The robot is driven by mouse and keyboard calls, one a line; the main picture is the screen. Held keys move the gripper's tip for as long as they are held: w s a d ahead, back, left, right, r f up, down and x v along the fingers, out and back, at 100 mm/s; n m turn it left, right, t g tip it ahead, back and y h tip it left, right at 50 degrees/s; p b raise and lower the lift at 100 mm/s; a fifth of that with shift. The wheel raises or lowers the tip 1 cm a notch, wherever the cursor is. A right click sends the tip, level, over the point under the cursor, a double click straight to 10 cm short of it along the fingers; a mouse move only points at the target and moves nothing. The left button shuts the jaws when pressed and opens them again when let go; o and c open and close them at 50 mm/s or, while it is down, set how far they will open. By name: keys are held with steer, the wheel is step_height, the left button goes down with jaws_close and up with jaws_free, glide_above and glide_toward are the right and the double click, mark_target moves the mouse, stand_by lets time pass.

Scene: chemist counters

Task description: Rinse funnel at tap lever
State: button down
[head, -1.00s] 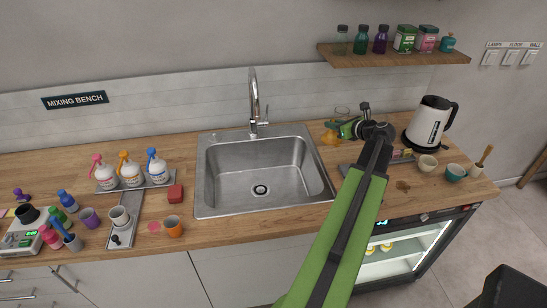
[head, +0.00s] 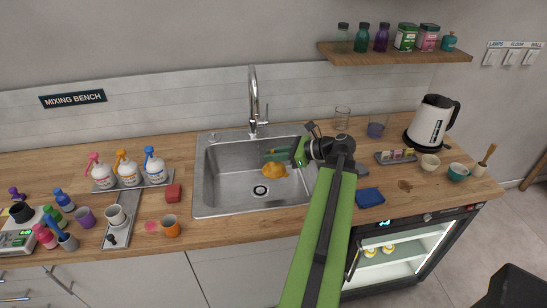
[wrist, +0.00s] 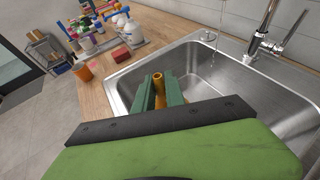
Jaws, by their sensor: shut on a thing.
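The amber funnel (head: 273,170) is over the sink basin (head: 225,175), held between the green fingers of my gripper (head: 279,155). In the wrist view the fingers (wrist: 160,90) are shut on the funnel's narrow part (wrist: 159,86), and its wide part is mostly hidden. The chrome tap (head: 253,95) stands behind the basin, with its side lever (head: 264,122) at the right of the base. The lever also shows in the wrist view (wrist: 273,46). A thin pale streak, looking like running water, drops below the spout there; the funnel appears apart from it.
Spray bottles (head: 128,172), a red sponge (head: 172,193) and an orange cup (head: 171,226) stand left of the sink. Right are a glass beaker (head: 342,118), a purple-filled beaker (head: 377,127), a blue cloth (head: 369,197) and a kettle (head: 432,122).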

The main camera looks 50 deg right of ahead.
steer(key=w+d+f+b, duration=0.2)
steer(key=w+d, duration=0.5)
steer(key=w, duration=0.4)
steer(key=shift+d+f+b, duration=0.25)
steer(key=shift+f+b, duration=0.05)
steer(key=shift+f, duration=0.05)
stand_by(0.5)
steer(key=shift+s+d, duration=0.35)
steer(key=shift+d, duration=0.1)
steer(key=shift+a, duration=0.1)
steer(key=shift+w+a, duration=0.35)
steer(key=shift+a, duration=0.05)
